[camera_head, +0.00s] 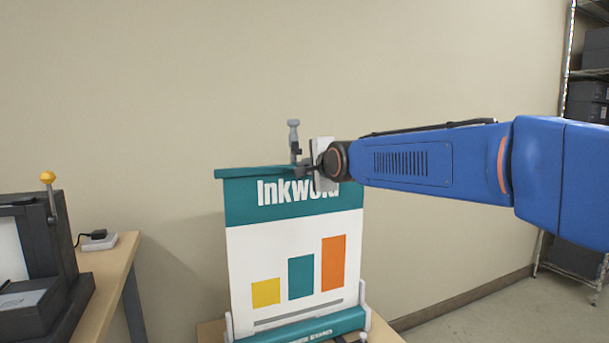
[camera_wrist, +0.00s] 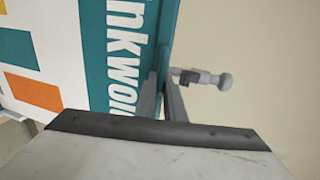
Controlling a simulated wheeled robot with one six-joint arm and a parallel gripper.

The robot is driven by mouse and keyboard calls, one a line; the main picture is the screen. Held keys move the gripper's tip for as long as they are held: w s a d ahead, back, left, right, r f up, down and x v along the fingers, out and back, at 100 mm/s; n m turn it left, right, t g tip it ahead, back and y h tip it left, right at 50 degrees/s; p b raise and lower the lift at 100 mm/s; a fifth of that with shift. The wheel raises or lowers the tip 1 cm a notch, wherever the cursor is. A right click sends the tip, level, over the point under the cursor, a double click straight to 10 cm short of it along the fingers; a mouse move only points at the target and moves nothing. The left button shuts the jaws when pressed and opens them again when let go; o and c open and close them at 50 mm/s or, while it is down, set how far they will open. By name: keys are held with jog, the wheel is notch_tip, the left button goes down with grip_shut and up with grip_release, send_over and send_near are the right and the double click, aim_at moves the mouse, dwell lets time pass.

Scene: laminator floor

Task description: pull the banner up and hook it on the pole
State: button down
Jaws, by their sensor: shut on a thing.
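The banner (camera_head: 285,240) is drawn up out of its teal base (camera_head: 310,328) and hangs as a flat sheet with "Inkwo…" lettering and coloured bars. Its teal top rail (camera_head: 240,172) runs along the upper edge. My gripper (camera_head: 303,169) is shut on the top rail near its middle; the wrist view shows the fingers (camera_wrist: 163,88) closing on it. The grey pole's top (camera_head: 294,135) stands above the rail beside the fingers, and shows in the wrist view (camera_wrist: 207,78). The rest of the pole is hidden behind the banner. I cannot tell whether the rail is hooked on it.
The base stands on a wooden table (camera_head: 208,332). At left, a dark machine (camera_head: 45,260) with a yellow-knobbed lever and a small plug block (camera_head: 98,241) sit on another table. Shelving (camera_head: 588,75) with dark boxes is at far right. The wall behind is bare.

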jog(key=shift+r, duration=2.3)
jog(key=c, duration=1.8)
grip_release()
jog(key=shift+c, duration=0.2)
jog(key=v, duration=1.7)
jog(key=shift+f, duration=0.2)
jog(key=shift+s+d, duration=0.1)
